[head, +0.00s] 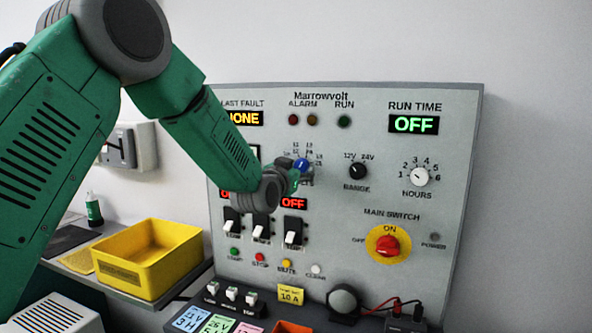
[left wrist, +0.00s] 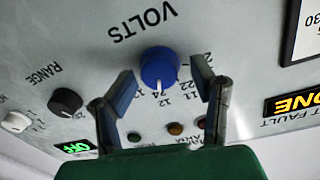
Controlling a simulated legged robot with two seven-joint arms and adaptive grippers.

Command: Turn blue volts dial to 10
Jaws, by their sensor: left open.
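The blue volts dial (left wrist: 159,67) shows in the left wrist view under the word VOLTS, which appears upside down. Its white pointer mark points toward the bottom of that view, among small scale numbers that I cannot read surely. In the head view the dial (head: 301,164) is a small blue spot partly hidden by my gripper. My left gripper (left wrist: 162,76) is open, with one finger on each side of the dial and a visible gap on both sides. In the head view the left gripper (head: 295,175) is at the panel. My right gripper is not in view.
A black range dial (head: 357,171) and a white hours dial (head: 419,177) are right of the volts dial. A red main switch (head: 387,244) is lower right. White toggle switches (head: 261,226) sit below my wrist. A yellow bin (head: 148,257) stands at left.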

